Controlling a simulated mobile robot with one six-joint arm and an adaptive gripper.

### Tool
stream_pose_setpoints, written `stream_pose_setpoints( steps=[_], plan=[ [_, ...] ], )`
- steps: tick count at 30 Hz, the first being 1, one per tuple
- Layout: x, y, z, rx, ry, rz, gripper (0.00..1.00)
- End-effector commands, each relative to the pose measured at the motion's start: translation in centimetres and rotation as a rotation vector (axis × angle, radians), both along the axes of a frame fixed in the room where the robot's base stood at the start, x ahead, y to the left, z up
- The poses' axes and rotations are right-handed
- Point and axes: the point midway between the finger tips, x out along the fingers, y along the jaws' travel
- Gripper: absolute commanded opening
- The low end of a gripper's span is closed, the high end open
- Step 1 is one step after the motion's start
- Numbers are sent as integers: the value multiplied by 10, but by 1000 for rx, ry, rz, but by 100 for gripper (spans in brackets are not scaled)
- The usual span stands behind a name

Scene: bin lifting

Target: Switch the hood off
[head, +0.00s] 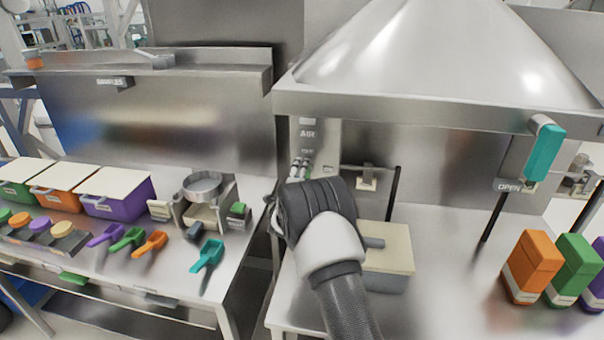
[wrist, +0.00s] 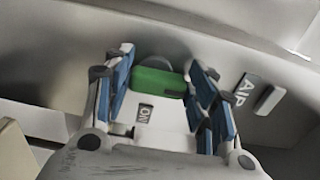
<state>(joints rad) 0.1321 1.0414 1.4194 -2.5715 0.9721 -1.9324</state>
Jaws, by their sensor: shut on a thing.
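The hood (head: 440,60) is a large steel canopy over the right bench. Under its left front corner is a panel marked AIR (head: 308,133). The AIR label also shows in the wrist view (wrist: 243,88). My gripper (head: 300,170) is at this panel, mostly hidden behind my own wrist in the head view. In the wrist view my gripper's blue-padded fingers (wrist: 163,85) are on both sides of a pale switch piece with a green block (wrist: 158,82) and an ON label (wrist: 146,113). The fingers are shut on this switch. The exact contact is hard to see.
A teal handle (head: 545,152) marked OPEN hangs at the hood's right. A cream-lidded box (head: 390,248) sits beside my arm. Orange (head: 530,265) and green (head: 575,262) containers stand at right. Bins (head: 118,195) and scoops (head: 208,255) are on the left bench.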

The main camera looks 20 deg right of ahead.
Motion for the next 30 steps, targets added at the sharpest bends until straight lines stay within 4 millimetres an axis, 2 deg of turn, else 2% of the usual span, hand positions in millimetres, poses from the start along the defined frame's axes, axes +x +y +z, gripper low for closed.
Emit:
stream_pose_setpoints(
  steps=[3,4,12,23,26,30],
  plan=[
    [0,0,0,-2,2,0,28],
    [0,0,0,-2,2,0,53],
    [0,0,0,-1,1,0,71],
    [-1,1,0,0,0,0,72],
    [-6,5,0,-1,1,1,72],
    [-23,17,0,0,2,2,72]
  ],
)
